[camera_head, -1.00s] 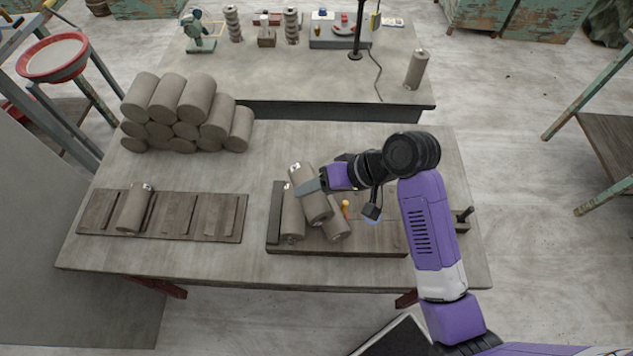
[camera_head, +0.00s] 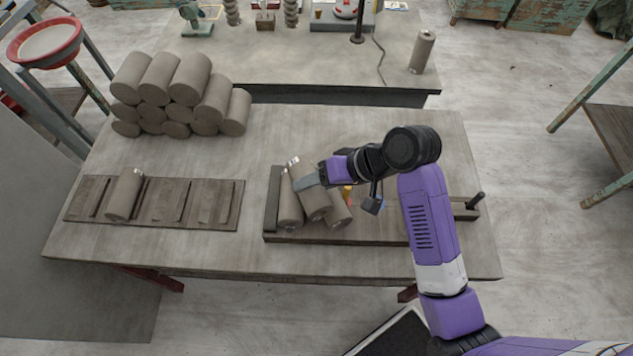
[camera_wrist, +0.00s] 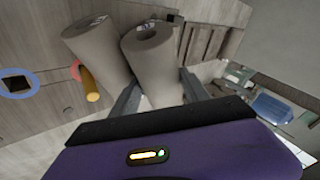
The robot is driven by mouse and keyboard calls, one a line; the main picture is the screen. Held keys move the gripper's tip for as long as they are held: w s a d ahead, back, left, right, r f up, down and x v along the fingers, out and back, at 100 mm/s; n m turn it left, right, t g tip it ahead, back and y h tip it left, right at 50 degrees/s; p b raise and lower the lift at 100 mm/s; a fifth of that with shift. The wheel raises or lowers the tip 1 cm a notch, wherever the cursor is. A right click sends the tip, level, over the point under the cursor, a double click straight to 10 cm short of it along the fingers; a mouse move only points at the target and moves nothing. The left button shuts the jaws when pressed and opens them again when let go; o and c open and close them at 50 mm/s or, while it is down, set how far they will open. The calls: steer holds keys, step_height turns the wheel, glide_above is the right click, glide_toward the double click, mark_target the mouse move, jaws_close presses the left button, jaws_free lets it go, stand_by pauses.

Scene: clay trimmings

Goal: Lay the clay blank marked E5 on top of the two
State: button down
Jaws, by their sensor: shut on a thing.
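My gripper (camera_head: 309,182) is shut on a grey-brown clay blank (camera_head: 315,204), a cylinder with a small pale label at its upper end; I cannot read the label. In the wrist view the held blank (camera_wrist: 152,62) stands between the two fingers. Two other blanks lie below it on the wooden board (camera_head: 385,234): the left blank (camera_head: 289,212) and the right blank (camera_head: 341,212), partly covered. The held blank is over the gap between them; I cannot tell whether it touches both. One lower blank (camera_wrist: 95,48) also shows in the wrist view.
An orange peg (camera_head: 347,192) stands right of the blanks, and a dark post (camera_head: 474,201) at the board's right end. A slotted board (camera_head: 214,203) at left holds one blank (camera_head: 124,195). A stack of blanks (camera_head: 165,78) sits at the back left.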

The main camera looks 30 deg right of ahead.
steer(key=shift+s+d+f, duration=0.2)
steer(key=shift+f, duration=0.35)
steer(key=shift+s+d+f, duration=0.15)
steer(key=shift+f, duration=0.4)
stand_by(0.3)
steer(key=shift+c, duration=2.3)
jaws_free()
steer(key=v, duration=0.5)
steer(key=w+a+r+v, duration=0.1)
steer(key=v, duration=0.1)
steer(key=shift+s+d+r, duration=0.2)
steer(key=shift+d+r, duration=0.05)
steer(key=shift+r, duration=0.05)
steer(key=shift+s+r, duration=0.15)
steer(key=shift+r, duration=0.25)
